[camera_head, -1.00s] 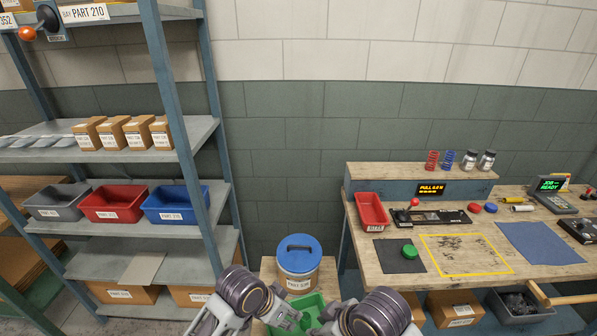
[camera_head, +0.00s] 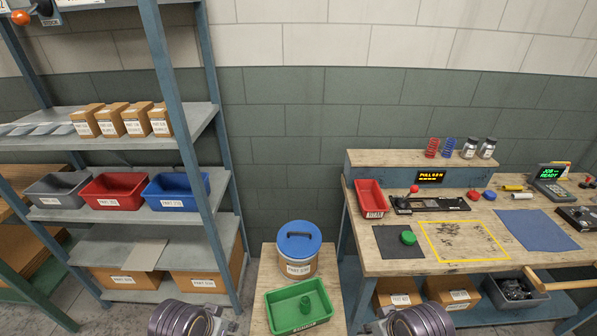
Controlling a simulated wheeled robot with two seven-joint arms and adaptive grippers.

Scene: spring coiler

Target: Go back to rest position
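My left arm's dark ringed wrist shows at the bottom edge, left of the low wooden stand (camera_head: 257,300). A sliver of my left gripper (camera_head: 227,325) shows beside it. My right arm's wrist is at the bottom edge, right of the stand, with a sliver of my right gripper (camera_head: 374,327). The fingers of both are cut off by the frame. Both grippers are apart from the green tray (camera_head: 283,319) on the stand.
A blue-lidded bucket (camera_head: 298,250) stands behind the tray. The shelf rack (camera_head: 150,248) with bins and boxes is on the left. The workbench (camera_head: 392,264) is on the right, with a green knob (camera_head: 408,238) on a dark mat and a wooden handle (camera_head: 545,281) jutting from its front.

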